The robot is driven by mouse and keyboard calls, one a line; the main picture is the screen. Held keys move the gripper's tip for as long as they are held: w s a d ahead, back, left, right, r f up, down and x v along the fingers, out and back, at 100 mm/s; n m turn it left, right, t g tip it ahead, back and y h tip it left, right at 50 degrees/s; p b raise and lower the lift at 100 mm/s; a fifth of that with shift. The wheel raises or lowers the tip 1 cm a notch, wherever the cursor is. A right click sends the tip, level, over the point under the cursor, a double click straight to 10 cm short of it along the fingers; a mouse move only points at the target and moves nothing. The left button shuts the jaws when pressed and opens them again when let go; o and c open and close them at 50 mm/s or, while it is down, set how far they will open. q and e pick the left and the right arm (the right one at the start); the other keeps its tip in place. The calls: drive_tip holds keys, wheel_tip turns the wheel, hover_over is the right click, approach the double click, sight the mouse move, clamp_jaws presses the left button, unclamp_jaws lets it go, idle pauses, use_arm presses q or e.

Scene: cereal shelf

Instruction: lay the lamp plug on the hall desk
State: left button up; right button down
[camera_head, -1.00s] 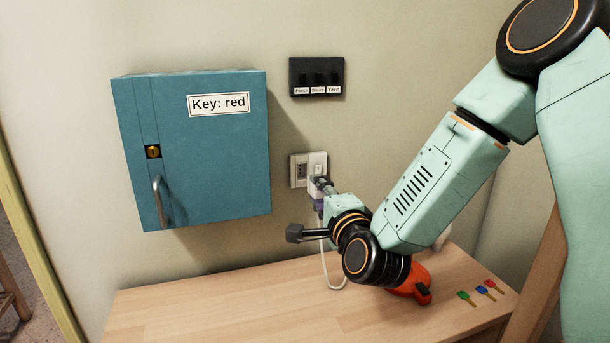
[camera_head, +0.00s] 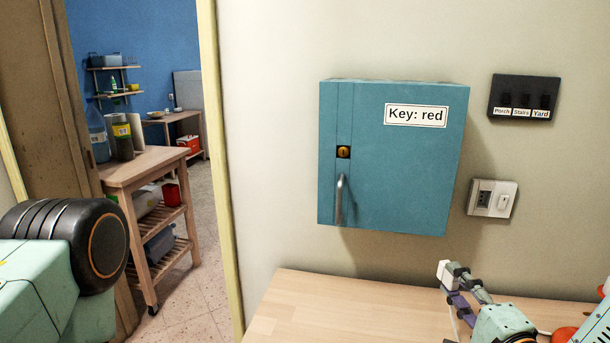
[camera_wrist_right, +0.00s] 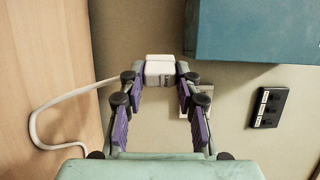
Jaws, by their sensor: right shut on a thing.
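The white lamp plug (camera_head: 444,272) is between the fingertips of my right gripper (camera_head: 456,284), which is shut on it. It also shows at the fingertips in the right wrist view (camera_wrist_right: 160,68), with its white cord (camera_wrist_right: 42,118) looping off to the left. The plug is apart from the wall socket (camera_head: 491,198) and looks held above the hall desk (camera_head: 330,305); the exact height is hard to tell. My left arm shows at the lower left, but its gripper is outside the view.
A blue key cabinet (camera_head: 395,165) labelled "Key: red" hangs over the desk. A black switch panel (camera_head: 523,98) is on the wall at right. The desk's left part is bare. A doorway at left shows a wooden trolley (camera_head: 150,166). Part of a red-orange object (camera_head: 566,335) shows lower right.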

drive_tip(key=s+a+f+n+y, duration=0.1)
drive_tip(key=s+a+f+y, duration=0.1)
drive_tip(key=s+a, duration=0.1)
drive_tip(key=s+a+f+n+g+y, duration=0.1)
drive_tip(key=s+a+f+n+y, duration=0.1)
drive_tip(key=s, duration=0.1)
drive_tip(key=s+a+f+n+g+y, duration=0.1)
drive_tip(key=s+a+f+y, duration=0.1)
drive_tip(key=s+a+f, duration=0.1)
drive_tip(key=shift+s+a+y, duration=0.1)
drive_tip(key=shift+a+y, duration=0.2)
drive_tip(key=shift+a, duration=0.05)
drive_tip(key=shift+s+d, duration=0.15)
drive_tip(key=shift+d, duration=0.05)
